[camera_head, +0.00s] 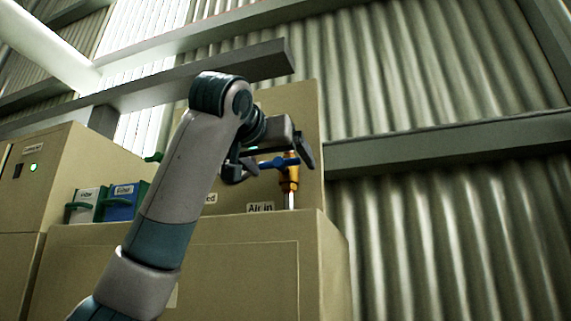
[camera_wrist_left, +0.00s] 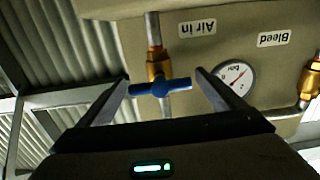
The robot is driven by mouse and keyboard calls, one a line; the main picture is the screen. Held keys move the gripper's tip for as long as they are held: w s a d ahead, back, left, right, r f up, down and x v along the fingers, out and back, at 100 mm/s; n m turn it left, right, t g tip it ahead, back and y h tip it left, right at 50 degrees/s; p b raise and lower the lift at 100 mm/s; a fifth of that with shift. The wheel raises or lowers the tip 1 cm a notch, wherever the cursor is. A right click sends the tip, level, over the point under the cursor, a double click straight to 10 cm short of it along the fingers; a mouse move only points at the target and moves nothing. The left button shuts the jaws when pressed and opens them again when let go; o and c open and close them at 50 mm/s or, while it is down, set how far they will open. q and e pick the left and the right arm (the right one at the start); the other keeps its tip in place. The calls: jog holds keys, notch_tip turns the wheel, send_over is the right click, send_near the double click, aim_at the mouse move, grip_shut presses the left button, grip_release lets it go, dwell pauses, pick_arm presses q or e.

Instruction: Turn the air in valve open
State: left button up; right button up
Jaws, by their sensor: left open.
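The air in valve is a brass body (camera_head: 290,178) on a thin vertical pipe, with a blue handle (camera_head: 279,163), above the "Air in" label (camera_head: 260,207). In the left wrist view, which is upside down, the brass body (camera_wrist_left: 157,66) and the blue handle (camera_wrist_left: 160,87) show clearly. The handle lies crosswise to the pipe. My left gripper (camera_head: 270,164) is at the valve, its fingers open on either side of the handle. In the left wrist view the fingertips (camera_wrist_left: 163,80) flank the handle's ends; whether they touch it cannot be told. My right gripper is out of view.
A pressure gauge (camera_wrist_left: 234,77) and a second brass valve (camera_wrist_left: 312,78) by the "Bleed" label (camera_wrist_left: 273,38) sit beside the valve. Beige cabinets (camera_head: 200,265) stand below. A grey beam (camera_head: 200,78) crosses above. Blue (camera_head: 121,203) and white boxes sit at left.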

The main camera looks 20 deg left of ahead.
aim_at(284, 169)
pick_arm(q)
jog(key=shift+w+d+p, duration=0.1)
jog(key=shift+w+p, duration=0.4)
jog(key=shift+w, duration=1.5)
jog(key=c, duration=1.1)
